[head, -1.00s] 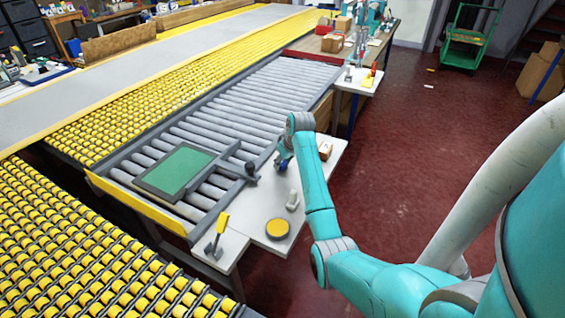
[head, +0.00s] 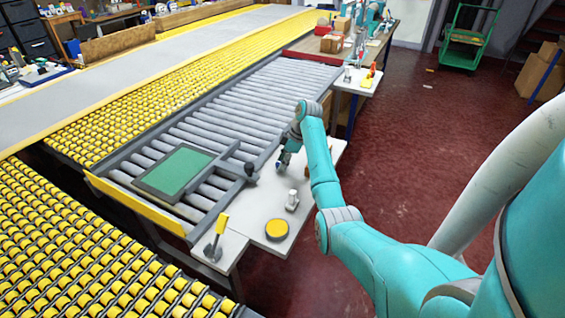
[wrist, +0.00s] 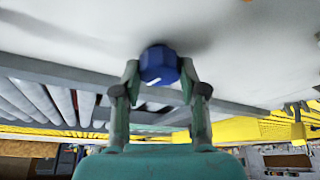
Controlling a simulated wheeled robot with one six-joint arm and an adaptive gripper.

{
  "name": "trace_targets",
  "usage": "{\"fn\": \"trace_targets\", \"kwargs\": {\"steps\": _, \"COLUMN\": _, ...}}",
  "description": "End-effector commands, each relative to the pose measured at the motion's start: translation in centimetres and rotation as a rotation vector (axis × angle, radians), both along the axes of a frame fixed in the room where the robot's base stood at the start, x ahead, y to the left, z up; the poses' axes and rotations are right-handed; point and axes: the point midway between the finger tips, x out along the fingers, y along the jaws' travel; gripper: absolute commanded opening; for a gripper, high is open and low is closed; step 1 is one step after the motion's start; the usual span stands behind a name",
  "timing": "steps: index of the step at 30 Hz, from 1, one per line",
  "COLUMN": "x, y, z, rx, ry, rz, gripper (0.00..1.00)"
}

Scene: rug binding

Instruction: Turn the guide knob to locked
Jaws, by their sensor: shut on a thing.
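The guide knob (wrist: 159,65) is dark blue with a short white mark on its face, in the wrist view. It stands against a pale surface. My gripper (wrist: 160,75) has one finger on each side of the knob and is shut on it. In the head view my gripper (head: 283,163) is low over the white side table (head: 262,205) beside the roller conveyor, and the knob is mostly hidden there. I cannot make out any lock marking.
A dark post with a round head (head: 249,170) stands left of my gripper. A green panel (head: 172,170) lies on the rollers. A white fitting (head: 292,200), a yellow disc (head: 276,229) and a yellow-handled lever (head: 217,238) are nearer. Red floor at right is open.

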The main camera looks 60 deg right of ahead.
Motion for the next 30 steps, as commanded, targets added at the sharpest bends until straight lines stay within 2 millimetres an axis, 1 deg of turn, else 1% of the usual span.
{"fn": "trace_targets", "kwargs": {"steps": 12, "x": 0.15, "y": -0.18, "z": 0.05, "rx": 0.002, "ry": 0.001, "rz": 0.391, "gripper": 0.07}}
{"fn": "trace_targets", "kwargs": {"steps": 18, "x": 0.20, "y": -0.20, "z": 0.00, "rx": 0.001, "ry": 0.002, "rz": 0.556, "gripper": 0.07}}
{"fn": "trace_targets", "kwargs": {"steps": 24, "x": 0.26, "y": -0.17, "z": -0.02, "rx": 0.001, "ry": 0.002, "rz": 0.683, "gripper": 0.07}}
{"fn": "trace_targets", "kwargs": {"steps": 30, "x": 0.30, "y": -0.18, "z": -0.01, "rx": 0.000, "ry": 0.001, "rz": 0.760, "gripper": 0.07}}
